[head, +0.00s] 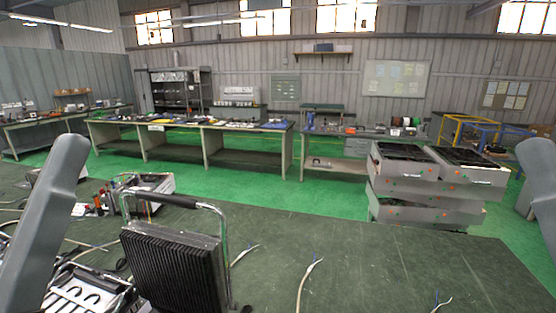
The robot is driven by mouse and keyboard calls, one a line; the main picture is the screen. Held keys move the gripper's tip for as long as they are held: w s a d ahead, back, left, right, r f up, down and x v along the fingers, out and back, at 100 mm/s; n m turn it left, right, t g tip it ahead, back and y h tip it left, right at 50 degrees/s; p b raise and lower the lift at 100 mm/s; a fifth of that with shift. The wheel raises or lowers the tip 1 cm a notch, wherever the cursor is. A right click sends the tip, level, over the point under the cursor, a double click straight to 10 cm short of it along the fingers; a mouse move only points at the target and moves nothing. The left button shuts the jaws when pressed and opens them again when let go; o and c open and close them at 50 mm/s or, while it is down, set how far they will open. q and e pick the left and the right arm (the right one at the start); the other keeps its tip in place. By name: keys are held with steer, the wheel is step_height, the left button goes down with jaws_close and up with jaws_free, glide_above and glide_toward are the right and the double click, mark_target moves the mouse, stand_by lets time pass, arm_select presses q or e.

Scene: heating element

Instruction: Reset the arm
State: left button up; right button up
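A grey link of my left arm (45,215) rises at the left edge. A grey link of my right arm (541,175) shows at the right edge. Neither gripper is in view, so I cannot see whether either holds anything. On the dark green worktable (390,260) stands a heating appliance with a black ribbed plate (175,268) and a metal bar handle (178,200). The plate stands upright, facing me. A metal part with cut-outs (85,290) lies to its left, partly behind my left arm and cut off by the frame.
An open metal box (150,190) and small tools (95,207) are at the table's back left. Loose wires (308,285) lie right of the plate; the right part of the table is mostly clear. Stacked grey crates (410,188) stand beyond it, with workbenches (190,128) along the wall.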

step_height(320, 180, up, 27)
steer(key=p, duration=2.3)
steer(key=shift+p, duration=0.35)
steer(key=shift+r, duration=0.1)
